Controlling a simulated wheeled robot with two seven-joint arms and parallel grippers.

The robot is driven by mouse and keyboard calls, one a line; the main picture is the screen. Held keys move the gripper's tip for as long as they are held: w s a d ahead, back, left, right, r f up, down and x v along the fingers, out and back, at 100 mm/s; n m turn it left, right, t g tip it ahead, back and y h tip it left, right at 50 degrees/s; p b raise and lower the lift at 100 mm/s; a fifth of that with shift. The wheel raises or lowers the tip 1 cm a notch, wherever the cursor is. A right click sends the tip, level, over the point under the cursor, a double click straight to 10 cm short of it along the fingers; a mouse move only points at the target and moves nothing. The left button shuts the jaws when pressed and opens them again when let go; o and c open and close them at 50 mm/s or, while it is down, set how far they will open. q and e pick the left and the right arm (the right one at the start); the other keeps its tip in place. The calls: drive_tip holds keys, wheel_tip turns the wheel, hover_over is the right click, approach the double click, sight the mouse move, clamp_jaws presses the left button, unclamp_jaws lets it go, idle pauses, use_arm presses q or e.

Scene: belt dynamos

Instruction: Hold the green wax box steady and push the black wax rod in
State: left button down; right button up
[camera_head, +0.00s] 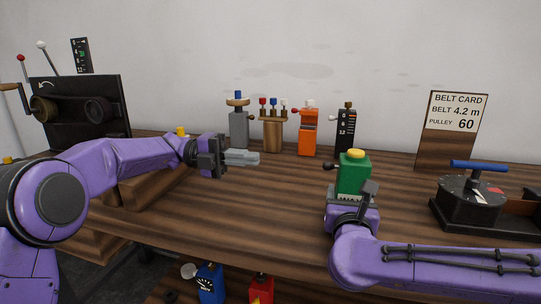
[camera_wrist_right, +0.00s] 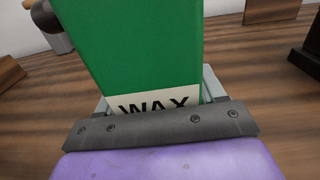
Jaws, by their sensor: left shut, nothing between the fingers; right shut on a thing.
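The green wax box (camera_head: 353,175), with a yellow cap on top, stands upright in my right gripper (camera_head: 352,198), which is shut on its lower part. In the right wrist view the box (camera_wrist_right: 140,45) fills the middle, with a white "WAX" label partly hidden by the gripper. The black wax rod (camera_head: 329,166) sticks out of the left side of the box with a round knob. A dark end of it shows at the upper left of the wrist view (camera_wrist_right: 46,16). My left gripper (camera_head: 243,157) is shut and empty, left of the rod and apart from it.
Behind stand a grey device (camera_head: 239,128), a wooden rack (camera_head: 273,134), an orange device (camera_head: 309,134) and a black device (camera_head: 345,130). A belt card (camera_head: 457,112) and a blue-handled machine (camera_head: 474,195) are right. The table between left gripper and rod is clear.

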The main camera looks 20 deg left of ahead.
drive_tip(key=o, duration=1.5)
drive_tip(key=shift+w+d, duration=0.1)
